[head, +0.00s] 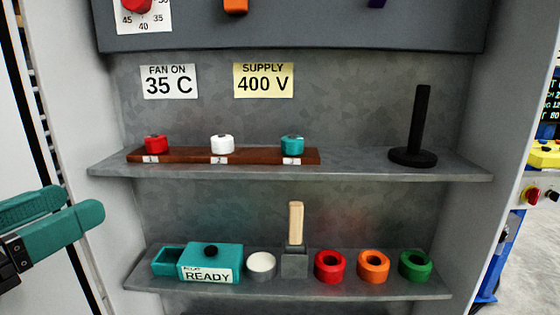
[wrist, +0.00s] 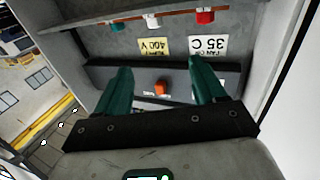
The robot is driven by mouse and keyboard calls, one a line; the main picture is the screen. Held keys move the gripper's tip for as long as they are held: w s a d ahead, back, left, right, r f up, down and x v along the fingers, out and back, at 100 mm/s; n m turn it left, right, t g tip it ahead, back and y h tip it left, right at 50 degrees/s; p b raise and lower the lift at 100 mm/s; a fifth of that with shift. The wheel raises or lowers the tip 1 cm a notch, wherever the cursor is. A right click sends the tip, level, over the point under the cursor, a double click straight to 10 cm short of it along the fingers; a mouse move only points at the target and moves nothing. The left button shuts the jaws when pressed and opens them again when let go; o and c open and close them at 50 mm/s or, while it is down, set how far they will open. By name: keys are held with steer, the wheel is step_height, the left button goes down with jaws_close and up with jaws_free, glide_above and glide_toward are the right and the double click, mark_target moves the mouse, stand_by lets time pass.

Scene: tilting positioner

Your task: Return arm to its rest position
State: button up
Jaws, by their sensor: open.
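My gripper (head: 80,202) is at the left edge of the head view, in front of the cabinet's left side wall. Its two teal fingers are apart and nothing shows between them. In the wrist view the gripper (wrist: 160,70) is also open and empty, with the cabinet appearing upside down beyond it. Most of my arm is out of view.
The upper shelf (head: 360,165) holds a brown rack (head: 180,155) with red, white and teal knobs, and a black post (head: 420,125). The lower shelf (head: 300,290) holds a teal relay box (head: 225,258), a wooden-handled tool (head: 295,225) and coloured rings (head: 372,266).

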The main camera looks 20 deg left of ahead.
steer(key=w+d+f+n+g+h+p, duration=0.1)
steer(key=w+d+f+g, duration=0.2)
steer(key=w+d+f, duration=0.5)
steer(key=w+d+f+g+h+p, duration=0.1)
steer(key=w+d+f+g+p, duration=0.1)
steer(key=w+d+f, duration=0.5)
steer(key=s+d+f+g+p, duration=0.1)
steer(key=d+f+g, duration=0.1)
steer(key=d+f, duration=0.7)
steer(key=d+f+g+p, duration=0.1)
steer(key=d+f+g, duration=0.2)
steer(key=d+f, duration=0.6)
steer(key=s+d+f+g+y+p, duration=0.1)
steer(key=s+d+f+g+p, duration=0.15)
steer(key=s+d, duration=0.55)
steer(key=s+d+f+g+y+p, duration=0.15)
steer(key=s+d+f, duration=0.3)
steer(key=d, duration=0.65)
steer(key=s+d+g+y, duration=0.1)
steer(key=s+d, duration=0.1)
steer(key=s, duration=0.5)
steer(key=s+d+f+g+y+p, duration=0.1)
steer(key=s+d, duration=0.2)
steer(key=s, duration=0.5)
steer(key=shift+d+f+g, duration=0.2)
steer(key=shift+d+g, duration=0.05)
steer(key=shift+g, duration=0.15)
